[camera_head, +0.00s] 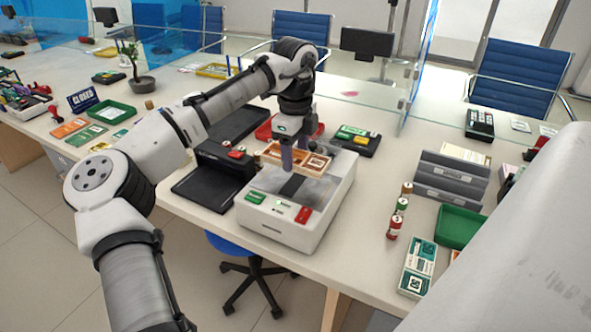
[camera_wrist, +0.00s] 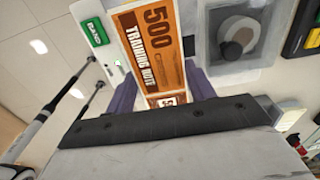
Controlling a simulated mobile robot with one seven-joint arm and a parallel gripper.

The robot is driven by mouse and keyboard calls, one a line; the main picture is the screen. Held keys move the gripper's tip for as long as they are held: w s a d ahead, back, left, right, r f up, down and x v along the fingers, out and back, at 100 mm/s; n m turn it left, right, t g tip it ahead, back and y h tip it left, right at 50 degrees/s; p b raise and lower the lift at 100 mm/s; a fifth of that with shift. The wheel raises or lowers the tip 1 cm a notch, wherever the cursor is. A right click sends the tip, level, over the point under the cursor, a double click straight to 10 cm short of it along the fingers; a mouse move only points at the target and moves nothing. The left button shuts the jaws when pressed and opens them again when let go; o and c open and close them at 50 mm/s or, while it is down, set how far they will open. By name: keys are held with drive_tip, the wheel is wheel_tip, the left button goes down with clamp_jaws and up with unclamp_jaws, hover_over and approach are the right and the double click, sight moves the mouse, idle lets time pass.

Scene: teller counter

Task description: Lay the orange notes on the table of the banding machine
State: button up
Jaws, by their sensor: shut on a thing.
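The orange notes (camera_head: 316,161) are between the purple fingers of my gripper (camera_head: 294,160), over the white banding machine (camera_head: 277,226). In the wrist view, the top note (camera_wrist: 155,40) reads "500 TRAINING NOTE" and runs between both fingers of my gripper (camera_wrist: 163,92), which is shut on the notes. The machine's green BAND button (camera_wrist: 95,32) is just left of the notes there, and a clear cover over a round reel (camera_wrist: 240,35) is to their right. A dark strip (camera_head: 291,186) shows on the machine's top below the notes. I cannot tell whether the notes touch the machine.
A black machine (camera_head: 218,170) stands left of the banding machine. A red tray (camera_head: 265,132) and a black tray with coloured blocks (camera_head: 355,139) lie behind. A glass screen (camera_head: 375,112) stands farther back.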

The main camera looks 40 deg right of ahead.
sight(296, 182)
drive_tip(key=shift+f, duration=2.65)
drive_tip(key=shift+f, duration=0.1)
drive_tip(key=o, duration=1)
wheel_tip(296, 182, up, 12)
drive_tip(key=shift+r, duration=0.15)
